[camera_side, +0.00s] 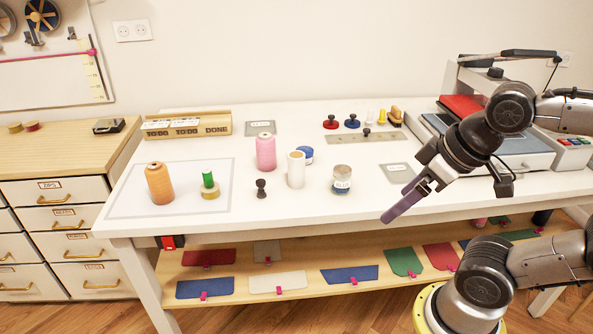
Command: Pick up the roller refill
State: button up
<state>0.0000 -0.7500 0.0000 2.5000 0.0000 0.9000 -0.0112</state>
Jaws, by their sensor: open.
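The roller refill looks to be the white upright cylinder with a tan, seemingly hollow top (296,170), standing near the middle of the white table (280,216). A blue-lidded round tin (306,155) is close behind it, and a clear jar with a grey lid (342,179) stands to its right. My gripper (392,214) is open, off to the right of the refill and jar, over the table's front edge. Its purple fingers overlap in this view and point down and left. Nothing shows between them. It is well apart from the refill.
A pink spool (265,152) and small dark knob (261,189) stand left of the refill. An orange spool (160,184) and green spool on a tape roll (209,185) are further left. Stamps (352,121) stand behind. Bare tabletop lies in front.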

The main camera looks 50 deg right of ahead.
jog(key=w+d+r+n+g, duration=0.2)
jog(key=w+d+r+n, duration=0.1)
jog(key=w+r+n, duration=1.1)
jog(key=n+g, duration=0.4)
jog(key=n, duration=0.1)
send_over(296, 155)
notch_tip(296, 155, down, 19)
jog(key=shift+d+f, duration=0.1)
jog(key=shift+d, duration=0.05)
notch_tip(296, 155, down, 7)
jog(key=shift+r, duration=0.1)
jog(key=shift+f, duration=3)
